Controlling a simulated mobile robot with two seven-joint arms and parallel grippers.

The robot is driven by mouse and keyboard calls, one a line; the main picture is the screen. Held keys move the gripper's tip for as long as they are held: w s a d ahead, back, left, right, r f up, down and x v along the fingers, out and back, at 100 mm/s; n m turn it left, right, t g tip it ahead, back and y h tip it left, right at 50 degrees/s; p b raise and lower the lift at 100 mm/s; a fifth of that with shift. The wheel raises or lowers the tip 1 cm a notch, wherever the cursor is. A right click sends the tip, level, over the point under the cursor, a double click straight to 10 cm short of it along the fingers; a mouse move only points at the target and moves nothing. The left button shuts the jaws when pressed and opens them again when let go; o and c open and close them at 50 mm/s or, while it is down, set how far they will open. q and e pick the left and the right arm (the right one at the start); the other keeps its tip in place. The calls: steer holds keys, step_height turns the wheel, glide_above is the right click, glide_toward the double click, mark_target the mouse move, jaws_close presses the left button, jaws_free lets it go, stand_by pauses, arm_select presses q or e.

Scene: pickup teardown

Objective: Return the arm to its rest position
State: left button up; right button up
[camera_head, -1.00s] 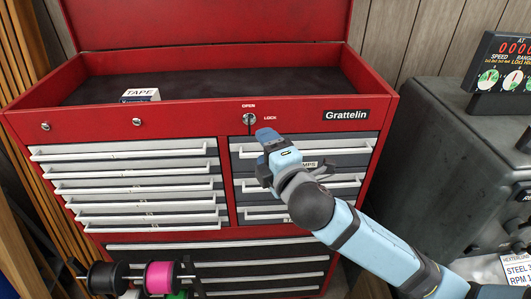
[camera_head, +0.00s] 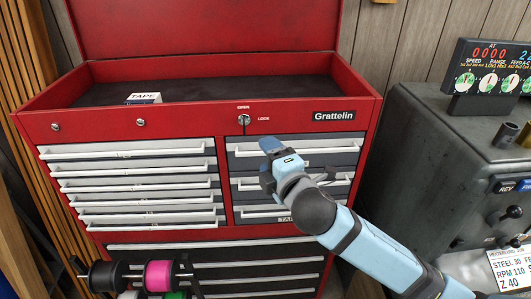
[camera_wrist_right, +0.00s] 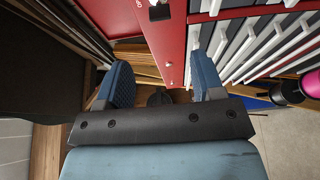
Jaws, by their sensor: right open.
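My right arm (camera_head: 365,245) comes in from the lower right in the head view. Its gripper (camera_head: 268,160) is in front of the upper right drawers of the red tool chest (camera_head: 190,107). In the right wrist view the two blue fingers of the right gripper (camera_wrist_right: 164,85) stand wide apart with nothing between them. The chest's red side and its drawers lie beyond the fingers there. My left gripper does not show.
The chest's lid is up and a tape box (camera_head: 143,98) sits in its top tray. Spools, one pink (camera_head: 158,276), are at the lower left. A dark machine (camera_head: 440,150) with a digital readout (camera_head: 490,66) stands at the right.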

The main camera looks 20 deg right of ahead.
steer(key=s+f+m+g, duration=0.2)
steer(key=s+f+m, duration=0.15)
steer(key=f, duration=0.65)
steer(key=s+f+m+g, duration=0.2)
steer(key=s+f+m, duration=0.15)
steer(key=f, duration=0.75)
steer(key=s+d+f+m+g, duration=0.2)
steer(key=s+f+m, duration=0.8)
steer(key=s+f, duration=0.6)
steer(key=shift+d+f+g, duration=0.4)
steer(key=shift+f+g, duration=0.1)
steer(key=shift+s, duration=0.1)
